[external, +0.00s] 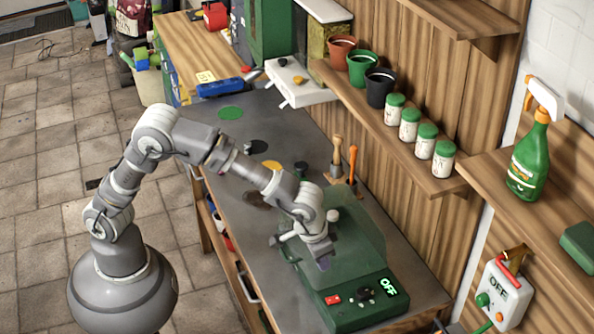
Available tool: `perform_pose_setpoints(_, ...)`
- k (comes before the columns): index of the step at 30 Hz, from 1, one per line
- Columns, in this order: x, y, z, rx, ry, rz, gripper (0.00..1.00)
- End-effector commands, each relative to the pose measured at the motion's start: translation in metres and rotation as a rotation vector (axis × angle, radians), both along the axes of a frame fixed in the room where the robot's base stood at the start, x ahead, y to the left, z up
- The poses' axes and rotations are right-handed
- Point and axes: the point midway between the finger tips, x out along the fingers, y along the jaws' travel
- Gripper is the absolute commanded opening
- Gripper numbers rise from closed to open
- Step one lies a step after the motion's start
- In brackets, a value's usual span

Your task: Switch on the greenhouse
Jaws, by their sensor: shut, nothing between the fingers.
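The greenhouse (345,312) appears to be the green box with a clear cover on the grey workbench. Its sloped front carries a lit OFF sign (388,287), a small red part (333,299) and dark knob-like parts (364,293) between them. My gripper (323,263) is shut and empty. It points down over the greenhouse, behind the front panel in the picture. I cannot tell whether it touches the cover. My arm hides part of the greenhouse's left and back.
A white box marked OFF (505,290), with a red handle and a green knob, hangs on the wall at right. A wooden shelf (440,180) holds pots and several green-lidded jars. Tools (345,165) stand behind the greenhouse.

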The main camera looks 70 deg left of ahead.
Motion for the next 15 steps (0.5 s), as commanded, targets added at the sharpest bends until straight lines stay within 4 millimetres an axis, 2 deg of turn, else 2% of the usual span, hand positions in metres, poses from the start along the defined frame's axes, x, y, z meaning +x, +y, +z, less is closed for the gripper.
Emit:
perform_pose_setpoints(9,0.001,0.001,-0.002,-0.001,-0.001,0.0,0.0)
perform_pose_setpoints(11,0.002,0.001,-0.006,-0.001,-0.001,0.0,0.0)
perform_pose_setpoints(15,0.006,0.001,-0.027,0.001,0.0,0.0,0.0)
